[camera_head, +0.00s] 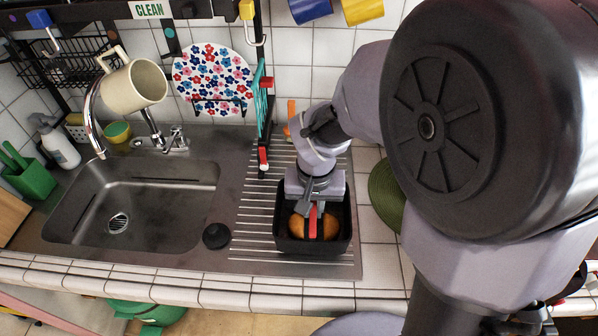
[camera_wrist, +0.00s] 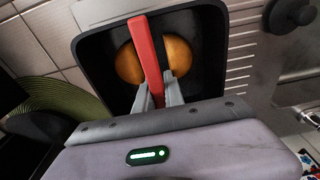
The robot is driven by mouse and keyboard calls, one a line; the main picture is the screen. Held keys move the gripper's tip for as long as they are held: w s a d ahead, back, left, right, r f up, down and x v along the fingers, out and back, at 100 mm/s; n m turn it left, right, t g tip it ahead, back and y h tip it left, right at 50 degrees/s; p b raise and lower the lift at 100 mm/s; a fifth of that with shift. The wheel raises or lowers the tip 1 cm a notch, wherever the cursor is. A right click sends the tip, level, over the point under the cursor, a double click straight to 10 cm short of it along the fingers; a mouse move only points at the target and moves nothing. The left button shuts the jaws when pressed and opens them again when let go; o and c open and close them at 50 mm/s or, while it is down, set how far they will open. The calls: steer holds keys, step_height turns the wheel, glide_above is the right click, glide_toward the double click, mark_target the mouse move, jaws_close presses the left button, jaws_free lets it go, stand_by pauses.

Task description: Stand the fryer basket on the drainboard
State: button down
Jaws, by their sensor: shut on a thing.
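The fryer basket (camera_head: 281,241) is a black square bin with rounded food inside. It is upright on or just above the ribbed drainboard (camera_head: 257,214); I cannot tell whether its base touches. My gripper (camera_head: 314,207) reaches down over the basket and is shut on its red handle (camera_head: 313,222). In the wrist view the basket (camera_wrist: 98,78) shows from above, with golden-brown food (camera_wrist: 178,55) behind the red handle (camera_wrist: 147,55). My gripper's fingers (camera_wrist: 158,92) close on the handle's near part.
The sink (camera_head: 80,205) lies left of the drainboard. A black stopper (camera_head: 216,236) sits near its front edge. A teal-and-red item (camera_head: 263,120) stands behind the basket. A green round mat (camera_head: 384,196) lies to the right. A patterned plate (camera_head: 213,78) stands at the back.

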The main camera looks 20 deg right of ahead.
steer(key=shift+f+b, duration=0.35)
steer(key=shift+f, duration=0.7)
